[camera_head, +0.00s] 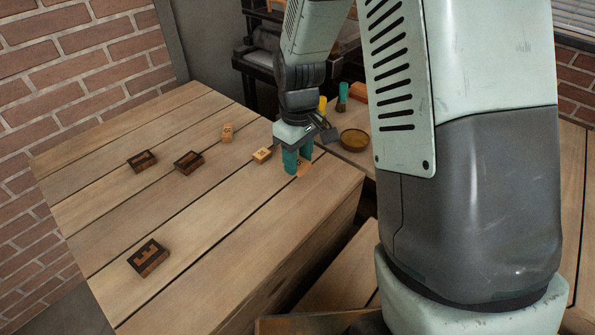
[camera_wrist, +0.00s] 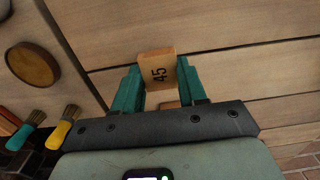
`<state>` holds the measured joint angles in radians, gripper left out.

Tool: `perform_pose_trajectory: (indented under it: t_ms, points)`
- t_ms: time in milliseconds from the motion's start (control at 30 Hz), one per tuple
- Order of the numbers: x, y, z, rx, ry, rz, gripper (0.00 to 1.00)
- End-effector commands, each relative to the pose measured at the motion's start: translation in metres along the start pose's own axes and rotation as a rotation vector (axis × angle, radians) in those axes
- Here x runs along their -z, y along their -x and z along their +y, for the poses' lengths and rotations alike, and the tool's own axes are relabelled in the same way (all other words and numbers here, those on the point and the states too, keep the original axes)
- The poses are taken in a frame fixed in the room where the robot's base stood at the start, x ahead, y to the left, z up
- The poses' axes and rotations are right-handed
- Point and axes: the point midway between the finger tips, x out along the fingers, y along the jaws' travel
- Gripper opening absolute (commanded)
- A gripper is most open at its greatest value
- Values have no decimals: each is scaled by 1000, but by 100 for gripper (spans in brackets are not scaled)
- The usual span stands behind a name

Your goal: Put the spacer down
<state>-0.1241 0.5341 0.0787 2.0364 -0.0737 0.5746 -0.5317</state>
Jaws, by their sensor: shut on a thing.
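A light wooden spacer (camera_wrist: 158,70) marked 45 sits between the two teal fingers of my gripper (camera_wrist: 160,88) in the wrist view. The fingers are shut on its sides and the number faces the camera. In the head view my gripper (camera_head: 297,162) is low over the bench near its right edge. The held spacer is mostly hidden there by the fingers; I cannot tell whether it touches the bench. Two other small numbered wooden blocks are on the bench: one (camera_head: 262,154) just left of my gripper, one (camera_head: 227,132) farther back.
Dark blocks with lighter marks lie on the wooden bench (camera_head: 205,225): two at the back left (camera_head: 142,160) (camera_head: 188,162), one at the front (camera_head: 148,257). A round dish (camera_head: 354,140) and brushes (camera_head: 342,97) are right of my gripper. The bench middle is clear.

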Motion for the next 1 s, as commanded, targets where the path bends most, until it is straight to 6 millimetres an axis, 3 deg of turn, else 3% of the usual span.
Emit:
perform_pose_trajectory:
  t_ms: [367,733,767,900,1000]
  points:
    - [0,-41,-1,1,1,-2,13]
    - [0,-46,0,-1,1,1,13]
    - [0,-46,0,-1,1,1,44]
    - [0,-45,0,-1,1,1,66]
    - [0,-45,0,-1,1,1,67]
